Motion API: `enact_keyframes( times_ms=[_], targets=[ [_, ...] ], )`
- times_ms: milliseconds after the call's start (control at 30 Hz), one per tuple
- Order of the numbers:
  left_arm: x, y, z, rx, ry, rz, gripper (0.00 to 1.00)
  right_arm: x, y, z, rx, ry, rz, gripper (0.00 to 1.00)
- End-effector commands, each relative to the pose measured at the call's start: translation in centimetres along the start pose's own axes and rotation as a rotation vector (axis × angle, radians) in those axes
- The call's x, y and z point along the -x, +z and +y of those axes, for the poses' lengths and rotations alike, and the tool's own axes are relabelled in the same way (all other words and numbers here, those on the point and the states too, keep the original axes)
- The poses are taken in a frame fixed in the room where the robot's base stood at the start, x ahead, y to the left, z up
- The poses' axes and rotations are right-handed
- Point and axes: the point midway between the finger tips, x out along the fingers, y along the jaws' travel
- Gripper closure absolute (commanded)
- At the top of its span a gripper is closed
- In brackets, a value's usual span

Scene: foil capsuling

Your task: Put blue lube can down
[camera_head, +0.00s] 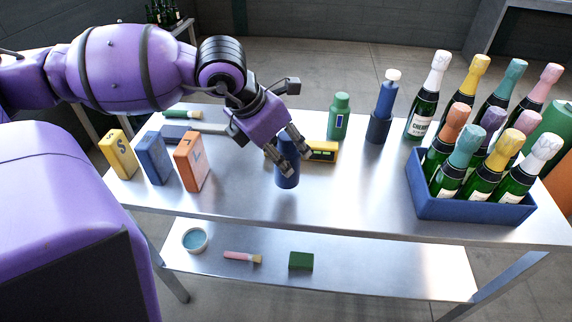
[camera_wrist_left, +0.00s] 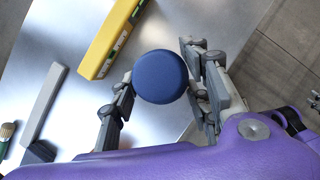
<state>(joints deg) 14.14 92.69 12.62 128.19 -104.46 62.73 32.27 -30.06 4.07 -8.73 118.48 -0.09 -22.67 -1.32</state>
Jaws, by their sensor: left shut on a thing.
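The blue lube can (camera_head: 287,178) is a dark blue cylinder near the middle of the steel table (camera_head: 340,200). My left gripper (camera_head: 289,154) is shut on it, with a finger on either side. In the left wrist view the can's round blue top (camera_wrist_left: 160,77) shows between the fingers (camera_wrist_left: 160,95). The can looks upright. A blurred dark reflection shows just below its base, and I cannot tell whether the base touches the table. My right gripper is not in view.
A yellow level (camera_head: 322,151) lies close behind the can. A green bottle (camera_head: 340,118) and blue bottle (camera_head: 386,98) stand farther back. Yellow, blue and orange boxes (camera_head: 191,164) stand left; a blue crate (camera_head: 470,208) of bottles stands right. The table's front is clear.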

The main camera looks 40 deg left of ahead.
Motion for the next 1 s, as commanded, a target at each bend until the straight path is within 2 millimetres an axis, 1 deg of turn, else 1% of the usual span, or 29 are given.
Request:
enact_keyframes(
  times_ms=[33, 100, 167, 233, 400, 500, 533, 667, 1000],
  targets=[
    [-1.3, -0.6, 0.1, 0.001, -0.001, 0.007, 0.94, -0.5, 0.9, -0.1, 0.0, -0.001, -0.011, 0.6],
    [-2.4, -1.3, 0.1, 0.002, -0.002, 0.008, 0.94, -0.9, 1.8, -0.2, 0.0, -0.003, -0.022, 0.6],
    [-3.0, -1.5, 0.1, 0.001, -0.001, 0.006, 0.94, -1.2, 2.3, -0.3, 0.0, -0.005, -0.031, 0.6],
    [-3.1, -1.5, 0.1, 0.0, 0.0, 0.003, 0.94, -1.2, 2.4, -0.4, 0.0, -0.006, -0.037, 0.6],
    [-2.9, -1.4, 0.1, 0.0, 0.0, 0.001, 0.94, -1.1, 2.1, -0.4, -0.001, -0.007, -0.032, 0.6],
    [-3.0, -1.5, 0.1, 0.001, -0.001, 0.002, 0.94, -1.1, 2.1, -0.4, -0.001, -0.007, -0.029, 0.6],
    [-3.1, -1.6, 0.1, 0.001, -0.001, 0.002, 0.55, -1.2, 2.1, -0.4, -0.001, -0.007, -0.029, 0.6],
    [-3.0, -1.5, 0.1, 0.001, -0.001, 0.002, 0.38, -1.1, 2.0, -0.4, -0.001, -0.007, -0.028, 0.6],
    [-2.8, -1.4, 0.1, 0.0, 0.0, 0.002, 0.38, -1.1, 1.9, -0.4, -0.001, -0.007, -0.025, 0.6]
  ],
)
